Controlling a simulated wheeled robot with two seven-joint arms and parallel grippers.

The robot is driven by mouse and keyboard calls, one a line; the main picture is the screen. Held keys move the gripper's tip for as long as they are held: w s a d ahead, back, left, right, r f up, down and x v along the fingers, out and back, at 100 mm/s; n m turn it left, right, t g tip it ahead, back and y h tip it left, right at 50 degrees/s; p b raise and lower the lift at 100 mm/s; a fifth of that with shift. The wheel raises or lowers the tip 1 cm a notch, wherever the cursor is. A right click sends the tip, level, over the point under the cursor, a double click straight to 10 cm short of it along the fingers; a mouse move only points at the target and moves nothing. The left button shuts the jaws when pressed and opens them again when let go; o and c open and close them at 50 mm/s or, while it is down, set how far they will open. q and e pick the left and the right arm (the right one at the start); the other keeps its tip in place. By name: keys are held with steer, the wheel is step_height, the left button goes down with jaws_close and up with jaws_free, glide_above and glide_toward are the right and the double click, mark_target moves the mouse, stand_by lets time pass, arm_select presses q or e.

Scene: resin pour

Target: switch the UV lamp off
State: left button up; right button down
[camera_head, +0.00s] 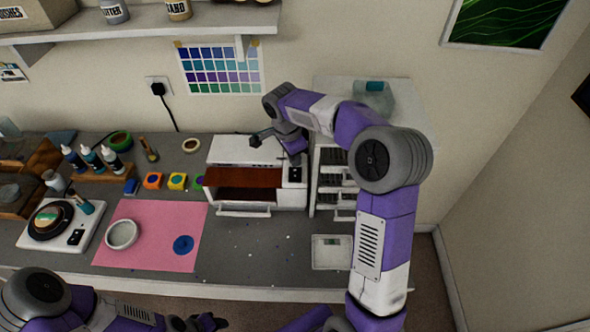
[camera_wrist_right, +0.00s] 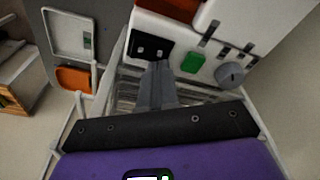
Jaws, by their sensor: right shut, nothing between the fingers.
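The UV lamp is a white box (camera_head: 237,155) at the back of the bench, with a red-brown panel (camera_head: 243,178) above its front opening. I see no clear glow in it. Its right front has a black panel with two small pale marks (camera_head: 295,174); in the right wrist view this black panel (camera_wrist_right: 151,48) sits beside a green button (camera_wrist_right: 192,63) and a grey knob (camera_wrist_right: 231,74). My right gripper (camera_head: 298,160) is shut and empty, its tips (camera_wrist_right: 158,66) close to the black panel; contact is unclear. My left gripper (camera_head: 197,323) is low at the front, its jaws unclear.
A white drawer rack (camera_head: 330,165) stands right of the lamp, partly behind my right arm. A small white tray (camera_head: 332,252) lies at the front right. A pink mat (camera_head: 155,245) with a white ring and blue disc lies left. Bench between mat and tray is mostly clear.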

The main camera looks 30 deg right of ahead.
mark_target(295, 170)
step_height(295, 170, up, 5)
steer(key=p, duration=0.3)
steer(key=shift+f, duration=0.1)
stand_by(0.4)
